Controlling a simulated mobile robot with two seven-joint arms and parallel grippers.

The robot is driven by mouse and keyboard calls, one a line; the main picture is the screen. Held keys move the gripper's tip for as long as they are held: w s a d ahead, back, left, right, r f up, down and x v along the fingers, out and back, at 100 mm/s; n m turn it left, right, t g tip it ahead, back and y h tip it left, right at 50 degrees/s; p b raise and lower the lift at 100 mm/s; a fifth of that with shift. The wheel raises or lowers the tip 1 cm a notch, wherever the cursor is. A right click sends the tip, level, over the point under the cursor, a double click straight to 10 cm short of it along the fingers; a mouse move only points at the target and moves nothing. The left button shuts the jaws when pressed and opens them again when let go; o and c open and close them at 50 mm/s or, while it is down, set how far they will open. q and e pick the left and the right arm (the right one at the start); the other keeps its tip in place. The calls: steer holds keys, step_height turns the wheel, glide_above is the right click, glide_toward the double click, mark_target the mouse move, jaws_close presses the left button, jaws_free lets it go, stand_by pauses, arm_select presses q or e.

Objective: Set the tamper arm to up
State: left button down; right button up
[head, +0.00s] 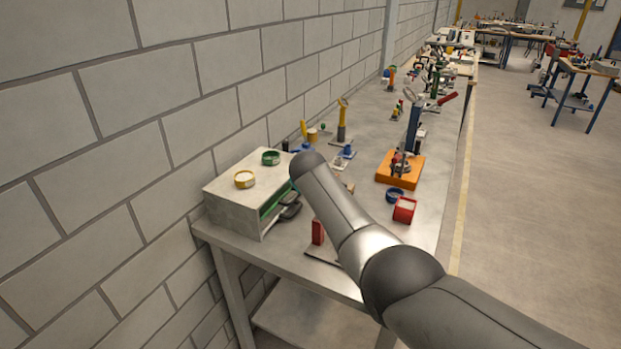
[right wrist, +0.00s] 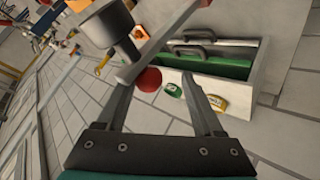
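In the right wrist view a grey bar (right wrist: 170,40) runs diagonally, with a grey cylinder (right wrist: 112,28) beside it and a red ball (right wrist: 148,80) near its lower end. This looks like the tamper arm; I cannot tell its set position. My right gripper (right wrist: 158,82) is open, its fingers apart. The red ball shows between the fingertips, closer to the left one; I cannot tell whether they touch. In the head view my right arm crosses the bench from the lower right and hides its own gripper and the tamper arm. My left gripper is not in view.
Right of my arm are a red container (head: 404,209), a blue ring (head: 395,195) and an orange base (head: 400,168) with a post.

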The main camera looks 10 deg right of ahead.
steer(key=shift+d+f, duration=0.1)
steer(key=p+v, duration=0.3)
steer(key=v, duration=1.2)
stand_by(0.6)
steer(key=shift+c, duration=0.3)
